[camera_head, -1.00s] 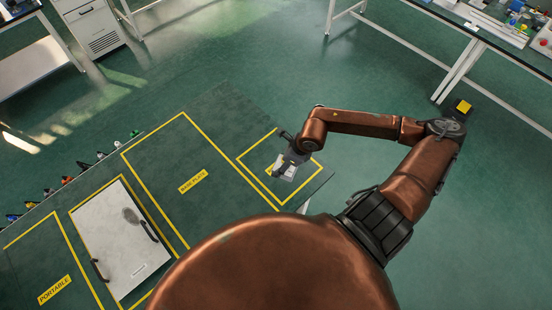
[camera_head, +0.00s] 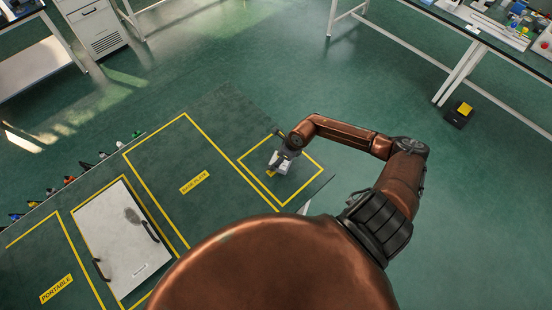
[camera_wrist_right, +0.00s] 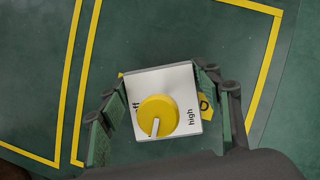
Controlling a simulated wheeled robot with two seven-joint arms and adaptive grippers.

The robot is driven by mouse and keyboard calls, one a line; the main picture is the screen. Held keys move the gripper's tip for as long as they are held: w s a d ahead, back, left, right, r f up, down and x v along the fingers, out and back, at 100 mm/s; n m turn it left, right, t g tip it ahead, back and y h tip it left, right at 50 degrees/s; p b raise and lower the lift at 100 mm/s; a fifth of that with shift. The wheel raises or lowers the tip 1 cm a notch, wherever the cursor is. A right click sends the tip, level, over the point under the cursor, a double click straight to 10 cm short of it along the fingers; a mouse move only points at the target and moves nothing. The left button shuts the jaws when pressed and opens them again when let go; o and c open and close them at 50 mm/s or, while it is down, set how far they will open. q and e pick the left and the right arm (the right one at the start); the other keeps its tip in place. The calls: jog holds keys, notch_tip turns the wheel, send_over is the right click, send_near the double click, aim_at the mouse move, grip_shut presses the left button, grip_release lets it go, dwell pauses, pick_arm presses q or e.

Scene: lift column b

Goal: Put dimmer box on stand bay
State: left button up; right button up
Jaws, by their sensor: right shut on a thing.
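The dimmer box (camera_wrist_right: 184,78) is a white square block with a yellow knob and "high" printed on its face. It shows small and white in the head view (camera_head: 285,165). My right gripper (camera_head: 284,158) is shut on it, with a finger on either side in the wrist view (camera_wrist_right: 160,100). The box is over the stand bay, a small yellow-outlined area (camera_head: 309,156) at the right end of the dark green mat. The bay's yellow label (camera_wrist_right: 206,107) is partly hidden by box and gripper. I cannot tell whether the box touches the surface. My left gripper is out of view.
A larger yellow-outlined bay (camera_head: 165,150) beside it is empty except for its label. A pale panel with two dark handles (camera_head: 118,235) lies further left, near the "PORTABLE" bay label (camera_head: 56,289). Several small items line the left edge. A black-and-yellow object (camera_head: 461,113) is on the floor.

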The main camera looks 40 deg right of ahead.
jog(key=o, duration=1.3)
jog(key=shift+s+d+r, duration=0.1)
jog(key=shift+d+r, duration=0.05)
jog(key=shift+r, duration=0.25)
jog(key=v, duration=1.1)
